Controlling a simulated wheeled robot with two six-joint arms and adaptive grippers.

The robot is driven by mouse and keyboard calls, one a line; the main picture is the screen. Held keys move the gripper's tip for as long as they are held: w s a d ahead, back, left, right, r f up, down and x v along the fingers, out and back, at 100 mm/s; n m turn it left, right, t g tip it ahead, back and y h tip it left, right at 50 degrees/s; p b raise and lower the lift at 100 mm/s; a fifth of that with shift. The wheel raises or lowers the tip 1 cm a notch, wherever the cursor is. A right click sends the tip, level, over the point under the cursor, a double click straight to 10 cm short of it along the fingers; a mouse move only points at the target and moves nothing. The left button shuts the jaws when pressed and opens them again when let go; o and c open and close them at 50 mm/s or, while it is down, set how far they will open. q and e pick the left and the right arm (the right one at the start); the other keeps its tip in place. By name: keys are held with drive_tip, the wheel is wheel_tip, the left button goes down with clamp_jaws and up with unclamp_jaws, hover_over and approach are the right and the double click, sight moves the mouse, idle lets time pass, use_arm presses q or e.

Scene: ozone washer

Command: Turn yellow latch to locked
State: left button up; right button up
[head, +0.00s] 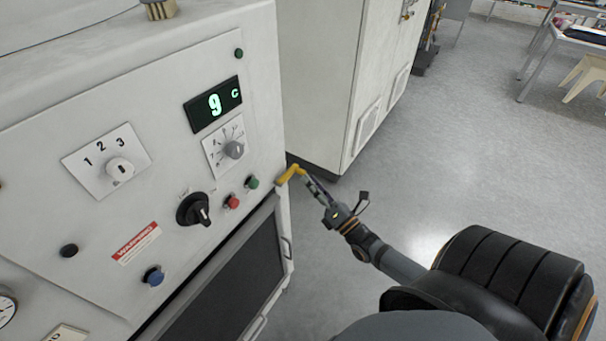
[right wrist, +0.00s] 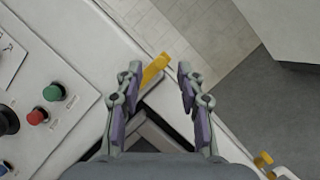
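The yellow latch (head: 290,174) sits at the right edge of the white machine's front, by the top corner of the dark door. My right gripper (head: 309,181) is at the latch, reaching in from the lower right. In the right wrist view my right gripper (right wrist: 158,72) has its two fingers apart. The yellow latch (right wrist: 154,69) shows between the fingertips, nearer the left one. I cannot tell whether that finger touches it. My left gripper is not in view.
The machine panel has a black rotary knob (head: 195,209), a red button (head: 232,202) and a green button (head: 253,182) left of the latch. A dark-windowed door (head: 235,285) lies below. A white cabinet (head: 322,75) stands behind.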

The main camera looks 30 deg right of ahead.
sight(303, 171)
drive_tip(key=x, duration=0.4)
drive_tip(key=shift+w+b, duration=0.25)
drive_tip(key=shift+b, duration=0.05)
clamp_jaws()
